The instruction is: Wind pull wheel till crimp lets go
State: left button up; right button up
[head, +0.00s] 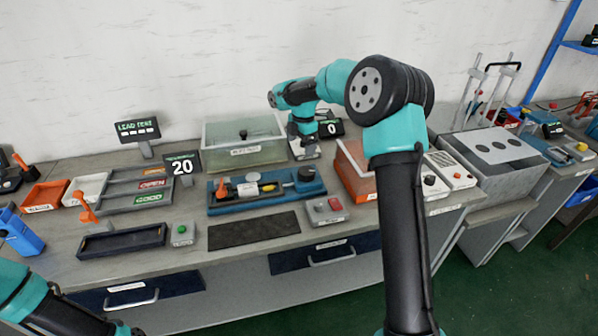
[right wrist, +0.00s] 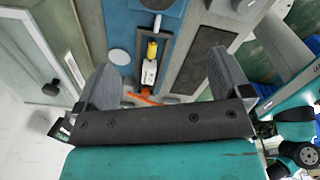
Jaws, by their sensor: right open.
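The blue pull tester (head: 225,208) lies on the bench in the head view, with a dark round wheel (head: 306,174) at its right end. The tester also shows in the right wrist view (right wrist: 175,40), with a yellow part (right wrist: 152,50) along its middle and an orange lever (right wrist: 135,97) at its near end. At the top of that view a dark piece (right wrist: 156,4), possibly the wheel, is cut off. My right gripper (head: 304,150) is above and behind the tester, apart from it. Its two fingers (right wrist: 163,64) stand wide apart with nothing between them. My left gripper is out of frame.
A clear lidded bin (head: 243,155) stands behind the tester. An orange bin (head: 354,180) is to its right. A red-button box (head: 326,210) and a dark mat (head: 254,230) lie in front. Sorting trays (head: 140,190) are left.

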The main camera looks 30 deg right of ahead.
aim_at(306, 171)
jog(key=shift+n, duration=0.4)
jog(key=d+r, duration=0.2)
jog(key=r, duration=0.1)
jog(key=shift+w+d+r, duration=0.2)
jog(key=shift+w+d, duration=0.15)
jog(key=shift+d, duration=0.05)
jog(key=shift+f, duration=0.1)
notch_tip(306, 171, down, 17)
jog(key=shift+f, duration=0.15)
jog(key=c, duration=0.9)
